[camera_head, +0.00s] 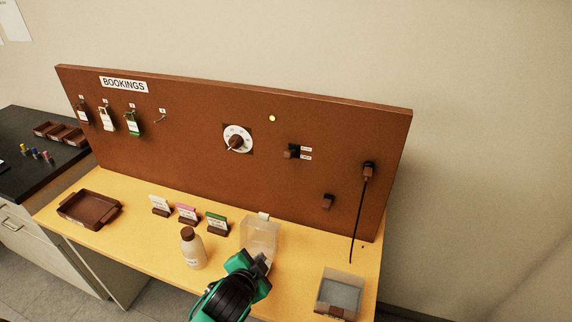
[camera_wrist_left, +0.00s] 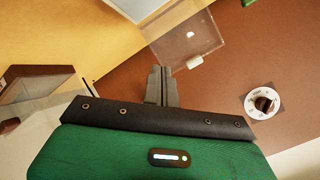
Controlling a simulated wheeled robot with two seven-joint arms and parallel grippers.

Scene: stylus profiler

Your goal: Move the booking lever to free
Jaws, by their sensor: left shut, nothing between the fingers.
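The booking lever (camera_head: 290,154) is a small brown knob on a dark plate on the brown BOOKINGS board (camera_head: 200,155), right of the dial. Two small white labels sit to its right, one above the other, too small to read. The lever knob points left; which label it matches I cannot tell. My left gripper (camera_head: 262,262) is shut and empty, low in front of the board, by a clear box and well below the lever. Its closed fingers also show in the left wrist view (camera_wrist_left: 161,78). The lever is not recognisable there. My right gripper is not in view.
A clear box (camera_head: 262,232) stands beside the left gripper, with a white bottle (camera_head: 193,251) to its left. The dial (camera_head: 238,139), a lower brown knob (camera_head: 327,202) and a plug with black cable (camera_head: 368,172) are on the board. A clear grey-lined bin (camera_head: 340,292) stands front right.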

